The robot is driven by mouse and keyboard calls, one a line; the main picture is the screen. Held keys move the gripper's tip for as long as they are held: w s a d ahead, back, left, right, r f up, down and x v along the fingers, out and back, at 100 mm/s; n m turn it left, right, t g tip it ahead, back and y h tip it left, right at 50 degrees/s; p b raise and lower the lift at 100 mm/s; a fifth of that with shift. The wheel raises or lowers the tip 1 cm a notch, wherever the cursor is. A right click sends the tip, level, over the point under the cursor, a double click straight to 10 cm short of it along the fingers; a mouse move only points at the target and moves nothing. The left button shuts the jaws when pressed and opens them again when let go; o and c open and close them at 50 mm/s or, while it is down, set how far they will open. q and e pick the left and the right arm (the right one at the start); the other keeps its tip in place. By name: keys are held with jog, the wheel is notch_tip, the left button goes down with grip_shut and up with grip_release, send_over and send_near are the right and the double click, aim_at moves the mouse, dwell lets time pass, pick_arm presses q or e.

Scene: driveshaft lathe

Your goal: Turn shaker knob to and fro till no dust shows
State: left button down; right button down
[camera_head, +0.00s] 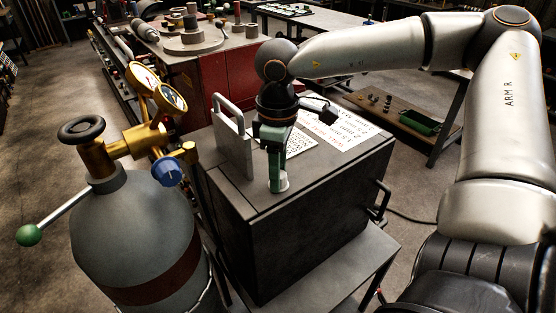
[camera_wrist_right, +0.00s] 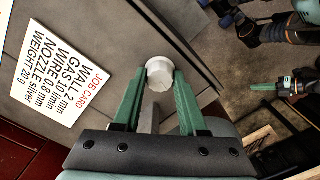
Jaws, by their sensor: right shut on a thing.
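The shaker knob (camera_head: 281,182) is a small pale knob on the top face of a dark grey box (camera_head: 300,245). In the right wrist view the knob (camera_wrist_right: 160,74) looks white and round. My right gripper (camera_head: 277,180) points down from above with its green fingers closed around the knob. In the wrist view the fingertips (camera_wrist_right: 160,78) press on its two sides. No dust is visible to me on the box's top. A dark part with a green tip (camera_wrist_right: 264,87), seemingly my left gripper, shows small in the wrist view; its jaws cannot be made out.
A gas cylinder (camera_head: 135,235) with gauges and a blue knob (camera_head: 166,172) stands close left of the box. A grey upright handle (camera_head: 233,140) and white printed sheets (camera_head: 345,132) are on the box's top. A red cabinet (camera_head: 235,80) is behind.

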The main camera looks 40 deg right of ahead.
jog(key=shift+c, duration=2.2)
grip_release()
notch_tip(320, 180, up, 12)
jog(key=p, duration=0.2)
jog(key=shift+r, duration=0.25)
